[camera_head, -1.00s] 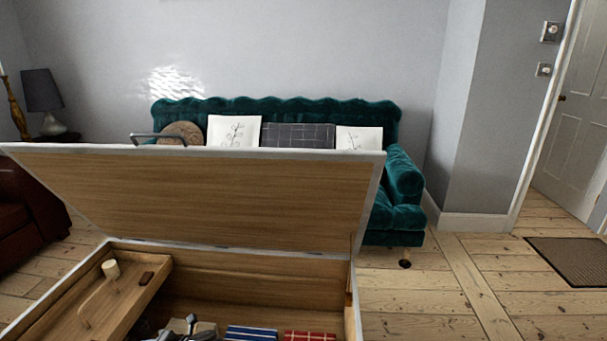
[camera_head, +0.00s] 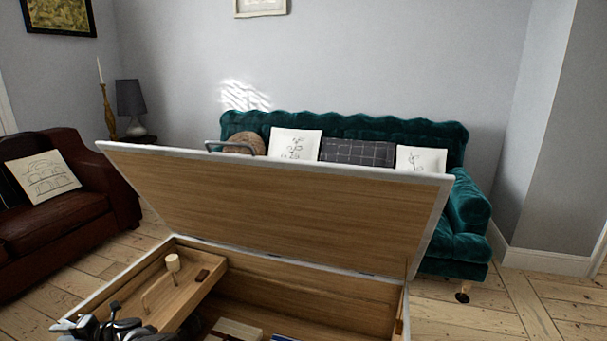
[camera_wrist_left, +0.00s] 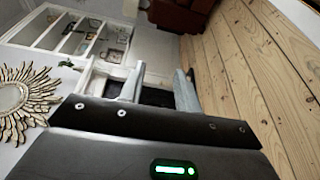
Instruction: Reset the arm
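My left gripper (camera_wrist_left: 158,88) shows in the left wrist view. Its two pale fingers stand apart with nothing between them, and the wrist is turned so the room appears sideways. In the head view, dark grey and silver arm parts (camera_head: 105,328), apparently mine, reach in at the lower left, over the front left corner of an open wooden chest (camera_head: 290,270). The finger gap is not clear there. My right gripper is not in view.
The chest's raised lid (camera_head: 290,205) leans in front of a green sofa (camera_head: 345,125). A tray (camera_head: 185,290) inside holds a white cup-like object (camera_head: 173,262). A brown sofa (camera_head: 75,215) stands left. The wrist view shows bare floorboards (camera_wrist_left: 245,80) and a sunburst mirror (camera_wrist_left: 15,98).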

